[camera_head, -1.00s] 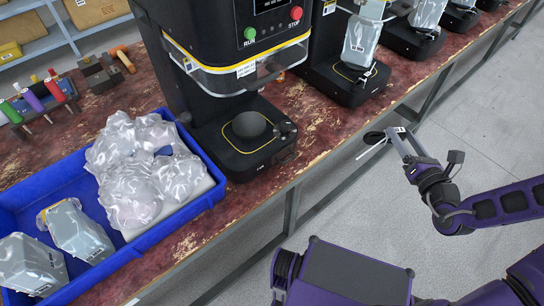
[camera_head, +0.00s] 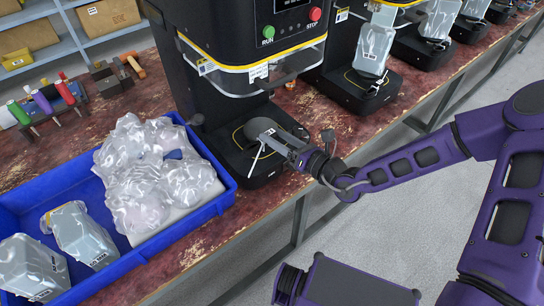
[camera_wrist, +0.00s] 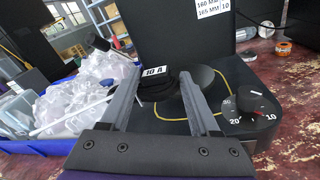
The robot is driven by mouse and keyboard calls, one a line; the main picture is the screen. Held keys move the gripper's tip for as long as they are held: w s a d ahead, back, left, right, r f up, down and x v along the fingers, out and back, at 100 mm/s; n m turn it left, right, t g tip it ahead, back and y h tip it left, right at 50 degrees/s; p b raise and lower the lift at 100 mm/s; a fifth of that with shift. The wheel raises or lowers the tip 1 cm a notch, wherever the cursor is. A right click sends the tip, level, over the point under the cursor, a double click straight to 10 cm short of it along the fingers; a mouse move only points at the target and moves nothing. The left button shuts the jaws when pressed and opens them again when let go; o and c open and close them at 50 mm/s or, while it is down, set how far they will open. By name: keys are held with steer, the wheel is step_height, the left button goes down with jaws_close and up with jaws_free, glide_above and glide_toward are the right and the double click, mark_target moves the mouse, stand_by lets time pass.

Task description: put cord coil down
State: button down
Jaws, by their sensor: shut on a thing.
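The cord coil (camera_wrist: 154,88) is a small black coil with a white tag reading "10 A". It sits between the fingers of my gripper (camera_wrist: 160,78), which is shut on it. In the head view, my gripper (camera_head: 276,138) is over the base of the nearest black seamer (camera_head: 262,172). The coil's white tag shows at its tip, and a thin white strip sticks out from it. The coil's black body blends with the seamer's dark round pad (camera_wrist: 203,76) behind it. I cannot tell whether the coil touches the base.
A blue tray (camera_head: 217,205) with clear-wrapped bundles and pouches stands left of the seamer. A dial (camera_wrist: 252,112) is on the base's right. More seamers with pouches line the worn red bench (camera_head: 330,125) to the right. A tool rack (camera_head: 50,108) stands at the far left.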

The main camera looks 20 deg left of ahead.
mark_target(277, 161)
steer(key=shift+f+b, duration=0.45)
steer(key=shift+f, duration=2.45)
steer(key=shift+f, duration=0.15)
steer(key=shift+c, duration=0.5)
jaws_free()
steer(key=shift+d, duration=0.2)
steer(key=v, duration=1.1)
steer(key=shift+s+d, duration=0.25)
steer(key=shift+d, duration=0.05)
